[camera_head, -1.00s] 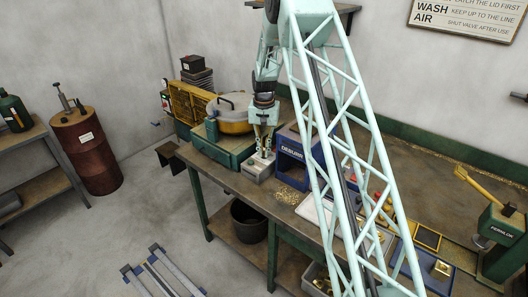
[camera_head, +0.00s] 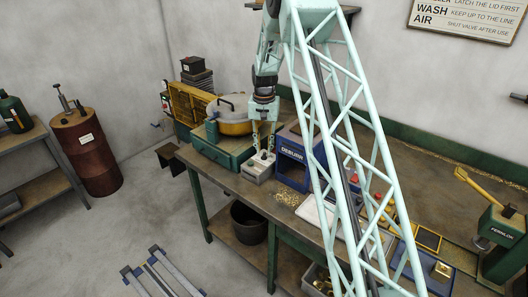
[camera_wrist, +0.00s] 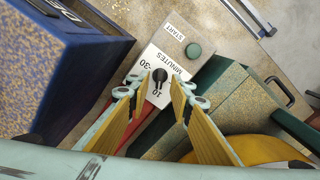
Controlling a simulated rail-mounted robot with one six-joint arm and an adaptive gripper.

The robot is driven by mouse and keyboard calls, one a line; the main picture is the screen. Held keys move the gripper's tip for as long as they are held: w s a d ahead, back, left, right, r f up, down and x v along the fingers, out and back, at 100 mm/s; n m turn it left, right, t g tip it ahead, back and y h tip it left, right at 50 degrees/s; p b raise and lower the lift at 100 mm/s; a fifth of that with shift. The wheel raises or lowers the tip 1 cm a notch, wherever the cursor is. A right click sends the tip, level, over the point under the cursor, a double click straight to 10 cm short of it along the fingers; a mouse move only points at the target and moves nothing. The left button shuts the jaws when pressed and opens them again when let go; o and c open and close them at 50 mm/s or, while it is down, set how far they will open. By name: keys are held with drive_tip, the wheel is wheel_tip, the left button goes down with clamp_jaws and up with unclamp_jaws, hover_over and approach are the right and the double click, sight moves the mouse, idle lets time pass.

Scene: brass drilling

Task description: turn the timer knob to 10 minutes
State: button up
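The timer box (camera_head: 257,168) is a small grey box at the front edge of the bench. A round green button (camera_wrist: 193,50) is beside the START label. My gripper (camera_head: 264,150) is above the box, and its yellow-padded fingers are spread in the wrist view (camera_wrist: 158,90). The knob shows between and beyond the fingertips, with nothing held.
A blue DEBURR machine (camera_head: 291,155) stands close on the right of the timer box. A green case (camera_head: 222,150) and a yellow lidded pot (camera_head: 232,122) stand close on the left. Brass chips (camera_head: 287,195) lie on the bench in front of the blue machine.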

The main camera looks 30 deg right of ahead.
sight(264, 154)
wheel_tip(264, 154, up, 9)
drive_tip(key=shift+r, duration=0.15)
idle(0.4)
idle(0.5)
drive_tip(key=s+a+r+n+t+b, duration=0.1)
drive_tip(key=s+a+r+n+b, duration=0.1)
drive_tip(key=s+a+r, duration=0.8)
drive_tip(key=s+a+r+n+t+b, duration=0.15)
drive_tip(key=s+a+r, duration=0.55)
drive_tip(key=s+r, duration=0.75)
drive_tip(key=s+a+f+n+b, duration=0.1)
drive_tip(key=s+a, duration=0.2)
drive_tip(key=s, duration=0.8)
drive_tip(key=s+a+f+n+t+b, duration=0.1)
drive_tip(key=s+a+b, duration=0.1)
drive_tip(key=s, duration=1)
drive_tip(key=s+a+f+n+b, duration=0.1)
drive_tip(key=s+a+n+b, duration=0.1)
drive_tip(key=s, duration=1)
drive_tip(key=shift+a+f, duration=0.35)
drive_tip(key=shift+a, duration=0.5)
